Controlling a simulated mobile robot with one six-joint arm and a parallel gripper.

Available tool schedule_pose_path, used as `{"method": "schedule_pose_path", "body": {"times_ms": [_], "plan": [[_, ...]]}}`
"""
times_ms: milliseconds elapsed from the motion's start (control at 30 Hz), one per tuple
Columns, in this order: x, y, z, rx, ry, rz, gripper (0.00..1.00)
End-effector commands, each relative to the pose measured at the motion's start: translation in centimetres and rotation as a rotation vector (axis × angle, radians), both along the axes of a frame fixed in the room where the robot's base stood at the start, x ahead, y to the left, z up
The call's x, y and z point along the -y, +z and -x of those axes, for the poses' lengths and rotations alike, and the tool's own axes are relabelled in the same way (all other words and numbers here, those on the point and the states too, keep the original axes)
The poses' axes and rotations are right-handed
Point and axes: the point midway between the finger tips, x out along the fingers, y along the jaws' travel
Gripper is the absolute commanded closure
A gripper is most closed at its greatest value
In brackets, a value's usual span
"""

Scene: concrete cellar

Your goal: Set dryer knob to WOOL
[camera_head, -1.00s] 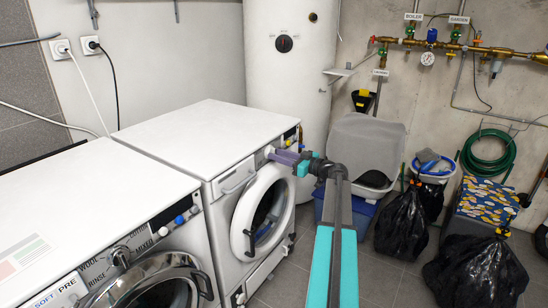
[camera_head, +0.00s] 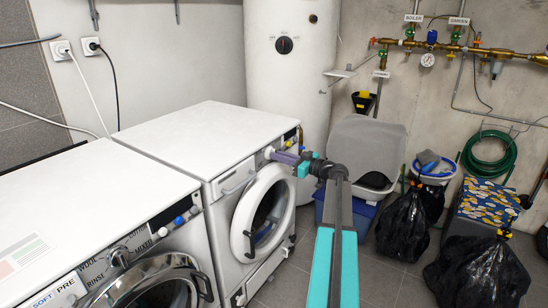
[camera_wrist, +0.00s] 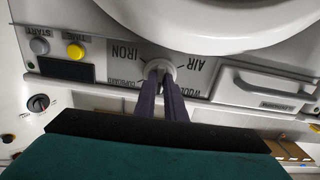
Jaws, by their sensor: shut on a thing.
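The dryer (camera_head: 196,140) is the white machine at the back, beside the washer. Its knob (camera_wrist: 158,68) is a pale round dial on the front panel. In the wrist view the labels IRON, AIR, CUPBOARD and WOOL stand around it, upside down. WOOL is at the lower right of the dial. My gripper (camera_wrist: 162,76) is shut on the knob, its two purple fingers reaching the dial. In the head view my gripper (camera_head: 278,155) meets the panel's upper part. The fingers partly cover the dial, and I cannot tell where its pointer is.
In the wrist view a grey START button (camera_wrist: 39,46) and a yellow TIME button (camera_wrist: 76,51) sit left of the knob, and a drawer handle (camera_wrist: 262,88) sits right. The washer (camera_head: 100,215) stands in front left. Black bags (camera_head: 402,225) lie on the floor to the right.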

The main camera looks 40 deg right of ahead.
Motion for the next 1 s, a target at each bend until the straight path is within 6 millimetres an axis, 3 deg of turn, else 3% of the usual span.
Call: {"method": "schedule_pose_path", "body": {"times_ms": [1000], "plan": [[-0.15, -0.07, -0.35, 0.033, 0.001, 0.127, 1.00]]}}
